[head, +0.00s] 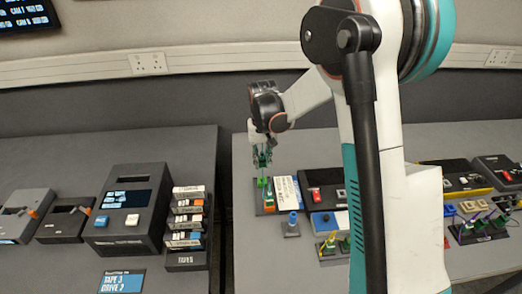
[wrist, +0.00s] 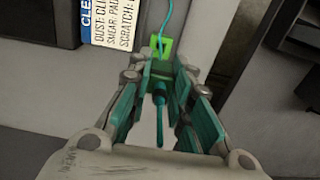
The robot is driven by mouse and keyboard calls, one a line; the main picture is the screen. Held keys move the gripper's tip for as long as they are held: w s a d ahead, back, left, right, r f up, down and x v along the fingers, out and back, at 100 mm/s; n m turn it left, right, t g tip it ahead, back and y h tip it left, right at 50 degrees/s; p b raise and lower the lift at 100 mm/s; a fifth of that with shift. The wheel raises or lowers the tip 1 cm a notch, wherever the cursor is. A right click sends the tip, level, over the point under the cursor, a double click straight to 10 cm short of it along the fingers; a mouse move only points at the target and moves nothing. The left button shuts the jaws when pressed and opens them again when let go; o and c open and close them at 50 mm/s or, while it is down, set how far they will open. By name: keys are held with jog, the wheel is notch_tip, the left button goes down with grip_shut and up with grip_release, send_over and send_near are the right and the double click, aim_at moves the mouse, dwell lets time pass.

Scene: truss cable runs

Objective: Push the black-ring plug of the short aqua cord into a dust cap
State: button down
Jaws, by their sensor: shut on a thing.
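My gripper (head: 262,158) points down over the left end of the right-hand bench. In the wrist view its teal-padded fingers (wrist: 160,70) are closed around the slim aqua plug (wrist: 158,95). The aqua cord (wrist: 167,22) runs from the plug to the top of that view. A bright green block (wrist: 161,44) shows just beyond the fingertips; it also shows below the gripper in the head view (head: 262,182). I cannot tell whether plug and block touch. No black ring is discernible, and I cannot make out a dust cap for certain.
A white and blue card (head: 287,192) stands beside the green block. A blue-topped post (head: 292,224) and a plug stand with yellow and green parts (head: 330,243) are nearer. A tape rack (head: 187,225) is on the left bench, across a gap. My arm hides part of the right bench.

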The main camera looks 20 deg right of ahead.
jog(key=shift+f+b, duration=1.75)
jog(key=shift+f, duration=1.15)
jog(key=shift+s+f+b, duration=0.1)
jog(key=shift+f+b, duration=0.7)
jog(key=shift+b, duration=0.1)
jog(key=c, duration=1.4)
grip_release()
jog(key=shift+o, duration=0.2)
jog(key=shift+r, duration=0.1)
jog(key=shift+r+p, duration=1.6)
jog(key=shift+r, duration=0.85)
jog(key=shift+r+p, duration=1.15)
jog(key=shift+r, duration=0.85)
